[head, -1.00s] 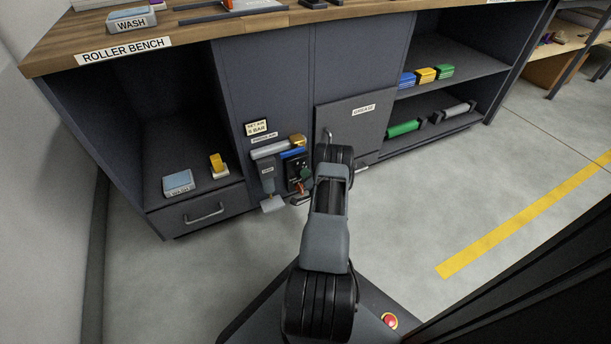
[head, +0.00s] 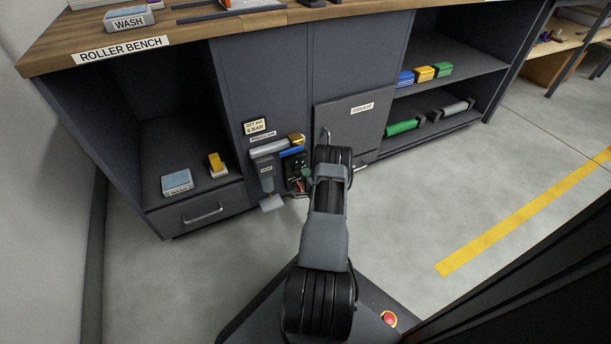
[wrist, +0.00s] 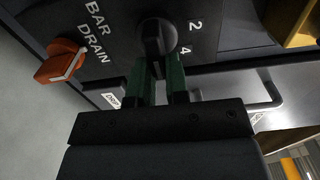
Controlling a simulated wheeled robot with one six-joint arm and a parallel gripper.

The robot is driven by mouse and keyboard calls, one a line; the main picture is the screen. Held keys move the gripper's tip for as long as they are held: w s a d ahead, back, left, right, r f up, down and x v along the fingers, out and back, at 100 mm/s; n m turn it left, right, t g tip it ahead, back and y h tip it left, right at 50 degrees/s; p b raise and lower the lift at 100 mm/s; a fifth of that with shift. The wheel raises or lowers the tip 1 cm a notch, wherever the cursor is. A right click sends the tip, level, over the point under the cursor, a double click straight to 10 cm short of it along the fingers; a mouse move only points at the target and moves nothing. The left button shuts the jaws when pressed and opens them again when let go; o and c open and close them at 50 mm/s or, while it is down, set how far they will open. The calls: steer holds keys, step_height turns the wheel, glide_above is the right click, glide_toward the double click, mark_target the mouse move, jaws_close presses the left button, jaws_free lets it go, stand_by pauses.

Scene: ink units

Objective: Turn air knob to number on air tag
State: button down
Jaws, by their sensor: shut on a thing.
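The air knob (wrist: 157,38) is black and round, on a dark panel in the wrist view. White numbers 2 and 4 stand to its right. My gripper (wrist: 159,72) has its green fingers on either side of the knob, shut on it. I cannot make out the knob's pointer. In the head view, my gripper (head: 306,174) is at the panel, and my wrist hides much of it. The air tag (head: 254,126) is a pale plate above the panel that seems to read "SET AIR 6 BAR", in small print.
An orange drain knob (wrist: 62,62) sits to the left on the panel in the wrist view. A metal bar handle (wrist: 262,100) is close to the right of my fingers. A grey cabinet door (head: 352,122) is above my wrist. Open floor (head: 440,200) lies to the right.

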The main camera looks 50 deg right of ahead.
steer(key=shift+w+a, duration=0.1)
steer(key=c, duration=1.3)
jaws_free()
steer(key=shift+o, duration=0.9)
steer(key=p+v, duration=0.5)
steer(key=v, duration=0.9)
